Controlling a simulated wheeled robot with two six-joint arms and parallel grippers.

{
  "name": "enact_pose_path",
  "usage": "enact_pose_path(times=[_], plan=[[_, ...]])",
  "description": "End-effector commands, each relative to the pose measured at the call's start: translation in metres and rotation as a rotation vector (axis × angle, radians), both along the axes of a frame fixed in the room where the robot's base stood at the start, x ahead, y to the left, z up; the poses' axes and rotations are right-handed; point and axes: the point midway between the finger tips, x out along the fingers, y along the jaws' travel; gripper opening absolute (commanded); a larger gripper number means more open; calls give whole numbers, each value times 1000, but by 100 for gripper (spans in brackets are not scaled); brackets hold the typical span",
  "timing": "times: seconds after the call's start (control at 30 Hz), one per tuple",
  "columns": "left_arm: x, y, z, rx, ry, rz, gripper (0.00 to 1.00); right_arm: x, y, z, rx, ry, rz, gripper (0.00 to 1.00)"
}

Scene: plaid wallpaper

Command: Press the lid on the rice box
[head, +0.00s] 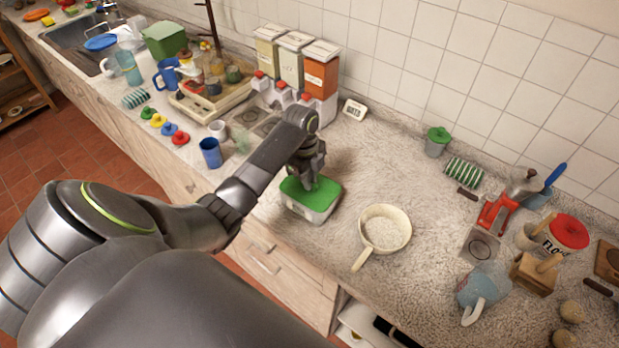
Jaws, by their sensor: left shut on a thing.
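The rice box (314,215) is a pale, see-through container on the counter, near its front edge. A green lid (325,193) lies on top of it and covers the opening; I cannot tell whether its rim is fully seated. My left gripper (308,182) points down at the lid from above, shut on a small green part that looks like the lid's handle. The fingertips hide part of the lid's middle and far side. My right gripper is not in view.
A cream pan (385,228) with white grains stands right of the box, its handle toward the front. Dispensers (305,70) stand behind my left arm. A blue cup (210,153) is to the left. A blue-grey jug (484,288) stands at the right. Counter behind the pan is clear.

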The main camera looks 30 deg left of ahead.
Motion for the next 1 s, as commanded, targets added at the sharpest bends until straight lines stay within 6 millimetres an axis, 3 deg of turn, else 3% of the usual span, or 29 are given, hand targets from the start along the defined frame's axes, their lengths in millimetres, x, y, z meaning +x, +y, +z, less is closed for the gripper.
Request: enact_pose_path(times=[0.27,0.3,0.47,0.67,0.83,1.0], plan=[[0,0,0,0,0,0,0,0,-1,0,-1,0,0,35],[0,0,0,0,0,0,18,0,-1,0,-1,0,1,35],[0,0,0,0,0,0,38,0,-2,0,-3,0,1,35],[0,0,0,0,0,0,40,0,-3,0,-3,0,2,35],[0,0,0,0,0,0,60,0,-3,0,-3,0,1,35],[0,0,0,0,0,0,60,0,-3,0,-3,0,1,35]])
